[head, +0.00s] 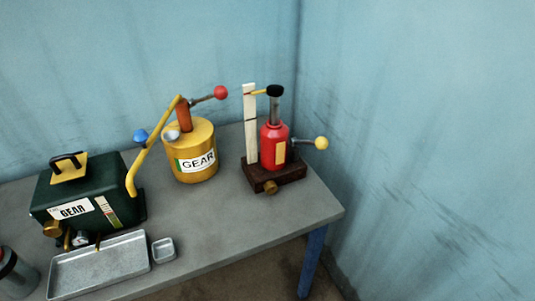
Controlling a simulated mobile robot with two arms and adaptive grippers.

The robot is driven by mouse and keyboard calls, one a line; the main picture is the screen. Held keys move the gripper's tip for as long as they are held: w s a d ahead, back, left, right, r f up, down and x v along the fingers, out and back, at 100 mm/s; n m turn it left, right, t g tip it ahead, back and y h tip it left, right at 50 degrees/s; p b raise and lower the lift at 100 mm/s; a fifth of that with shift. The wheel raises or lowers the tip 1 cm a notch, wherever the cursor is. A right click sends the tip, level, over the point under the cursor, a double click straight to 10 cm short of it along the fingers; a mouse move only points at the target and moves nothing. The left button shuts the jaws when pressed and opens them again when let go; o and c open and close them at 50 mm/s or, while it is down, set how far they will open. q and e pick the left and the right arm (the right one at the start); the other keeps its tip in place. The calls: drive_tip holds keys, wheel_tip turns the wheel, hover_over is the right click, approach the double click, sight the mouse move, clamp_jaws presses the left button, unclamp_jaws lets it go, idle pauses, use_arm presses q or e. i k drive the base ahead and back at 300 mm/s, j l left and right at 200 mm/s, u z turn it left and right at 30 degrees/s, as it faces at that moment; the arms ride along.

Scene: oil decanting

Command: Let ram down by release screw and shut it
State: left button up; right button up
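A red bottle jack (270,150) stands upright on a dark brown base (285,177) at the table's right. Its grey ram (274,108) is raised out of the body and has a black cap (275,91). A yellow pointer (258,93) reaches from the cap to a white upright board (250,125), close to the board's top. A brass knob (270,187), seemingly the release screw, is at the front of the base; whether it is open or shut cannot be told. Neither of my grippers is in view.
A yellow GEAR can (190,165) with a red-knobbed lever stands left of the jack. A yellow-balled lever (321,143) sticks out right. A dark green GEAR tank (90,190), metal tray (100,265) and small dish (163,249) are left. The table's front right is clear.

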sight(270, 187)
drive_tip(key=z, duration=1)
drive_tip(key=k+j+z, duration=0.1)
drive_tip(key=k+z, duration=0.5)
drive_tip(key=k+j, duration=0.05)
